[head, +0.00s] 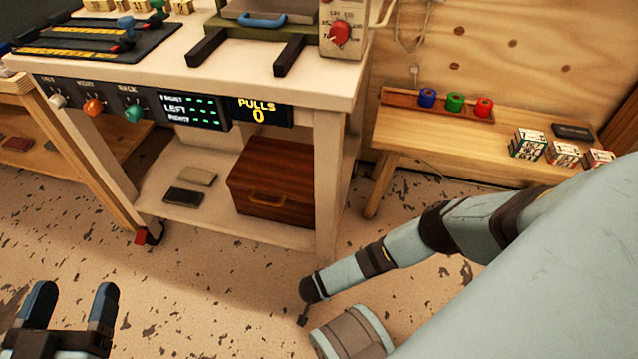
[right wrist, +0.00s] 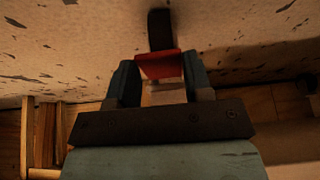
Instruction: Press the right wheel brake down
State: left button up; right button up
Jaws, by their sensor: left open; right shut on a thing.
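In the right wrist view, my right gripper (right wrist: 160,77) is closed around a red brake pedal (right wrist: 160,65), with a finger at each side. A dark wheel (right wrist: 159,28) is just beyond the pedal. Whether the pedal is up or down is unclear. In the head view, my right arm reaches toward the foot of the cart's (head: 328,185) right front leg, and hides the wheel and brake there. The cart's left front wheel (head: 154,235) shows with a red brake pedal (head: 140,238). My left gripper (head: 72,292) is open and empty at the bottom left.
A wooden bench (head: 400,145) at the right holds colored rolls in a tray and several small boxes. A brown wooden box (head: 270,180) sits on the cart's lower shelf. The speckled floor in front of the cart is clear.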

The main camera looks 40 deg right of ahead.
pick_arm(q)
jog(key=shift+f, duration=0.1)
pick_arm(e)
jog(key=shift+f, duration=0.1)
jog(key=shift+a+f+t+h+b, duration=0.2)
jog(key=shift+f+t+h+b, duration=0.35)
jog(key=shift+h, duration=0.25)
jog(key=shift+s+f+t+h, duration=0.15)
jog(key=shift+f+t+h, duration=0.1)
jog(key=shift+t+h, duration=0.4)
pick_arm(q)
jog(key=shift+w+a+r+m+h, duration=0.25)
jog(key=shift+m+h, duration=0.05)
jog(key=shift+m, duration=0.3)
pick_arm(e)
jog(key=shift+f+t+h, duration=0.4)
jog(key=shift+t+h, duration=0.1)
jog(key=shift+h, duration=0.05)
jog(key=o, duration=0.9)
pick_arm(q)
jog(key=shift+d, duration=0.1)
